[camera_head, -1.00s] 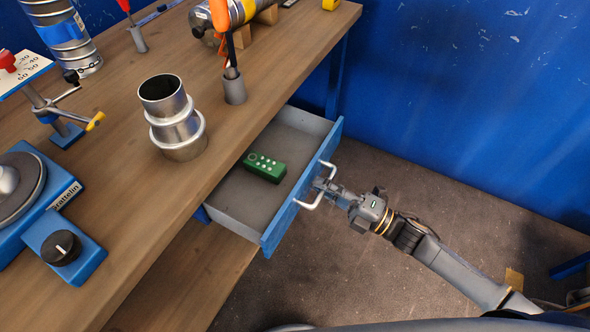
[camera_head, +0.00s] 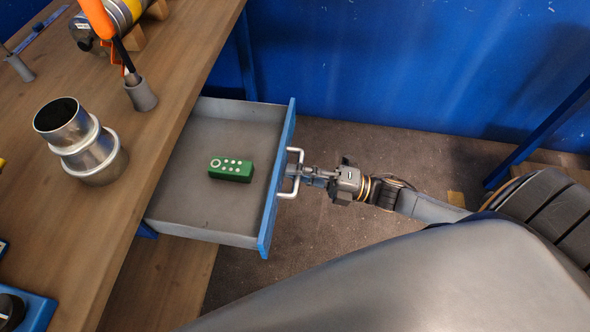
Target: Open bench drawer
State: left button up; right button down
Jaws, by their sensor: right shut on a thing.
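The bench drawer (camera_head: 192,129) stands well out from under the wooden bench. It has a grey tray and a blue front (camera_head: 279,180). A white bar handle (camera_head: 291,172) is on the blue front. My right gripper (camera_head: 303,173) is shut on the handle, coming from the right. A green box (camera_head: 231,169) with white dots on top lies inside the drawer, near its middle. My left gripper is not in view.
The wooden bench top (camera_head: 62,205) carries a silver duct fitting (camera_head: 88,150) and a grey holder (camera_head: 140,95) with an orange-handled tool. A blue wall (camera_head: 400,65) stands behind. Brown floor (camera_head: 340,137) is clear beyond my right arm.

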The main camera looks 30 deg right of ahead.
jog(key=c, duration=1.6)
grip_release()
jog(key=shift+f, duration=0.1)
jog(key=shift+c, duration=0.2)
jog(key=shift+d, duration=0.1)
jog(key=v, duration=1.2)
